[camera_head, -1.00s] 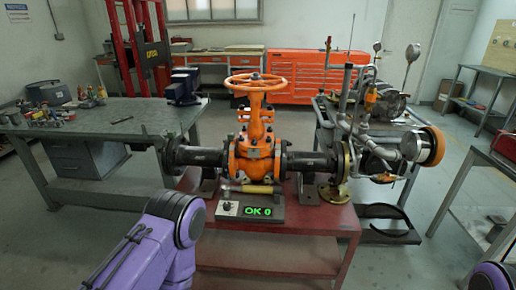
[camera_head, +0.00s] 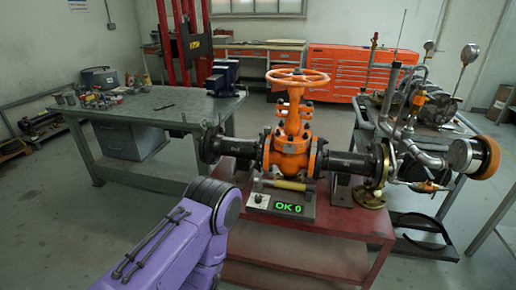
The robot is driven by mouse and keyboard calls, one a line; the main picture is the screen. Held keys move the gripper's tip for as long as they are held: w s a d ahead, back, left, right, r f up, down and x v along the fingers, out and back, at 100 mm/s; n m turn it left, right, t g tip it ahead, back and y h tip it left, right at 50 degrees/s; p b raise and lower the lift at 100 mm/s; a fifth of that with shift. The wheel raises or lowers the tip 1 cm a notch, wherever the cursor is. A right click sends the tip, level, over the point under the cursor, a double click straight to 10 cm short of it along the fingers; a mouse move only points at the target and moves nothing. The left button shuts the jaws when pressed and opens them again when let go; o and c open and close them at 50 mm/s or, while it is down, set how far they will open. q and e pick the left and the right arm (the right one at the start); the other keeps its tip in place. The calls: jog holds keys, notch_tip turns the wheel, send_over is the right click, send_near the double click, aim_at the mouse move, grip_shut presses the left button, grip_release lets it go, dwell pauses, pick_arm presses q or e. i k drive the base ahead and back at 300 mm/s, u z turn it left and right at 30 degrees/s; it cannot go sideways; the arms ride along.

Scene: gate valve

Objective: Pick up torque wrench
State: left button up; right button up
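The torque wrench (camera_head: 285,184) appears to be the yellowish bar lying on the tester in front of the orange gate valve (camera_head: 293,135); its ends are too small to make out clearly. The tester (camera_head: 271,203) is a grey box with a dial and a green "OK 0" display, on the red table (camera_head: 310,250). My purple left arm (camera_head: 185,235) reaches in from the bottom left, its dark rounded end just left of the tester. No gripper fingers show on it. My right arm and gripper are out of view.
Black flanged pipes (camera_head: 350,162) extend either side of the valve. A grey workbench (camera_head: 150,115) with a vise (camera_head: 224,77) and small items stands behind left. Pipework with gauges (camera_head: 459,155) stands at right. An orange tool cabinet (camera_head: 345,72) stands behind. Floor at left is clear.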

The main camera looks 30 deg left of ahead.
aim_at(259, 181)
jog(key=u, duration=0.05)
jog(key=i, duration=0.85)
jog(key=u, duration=0.1)
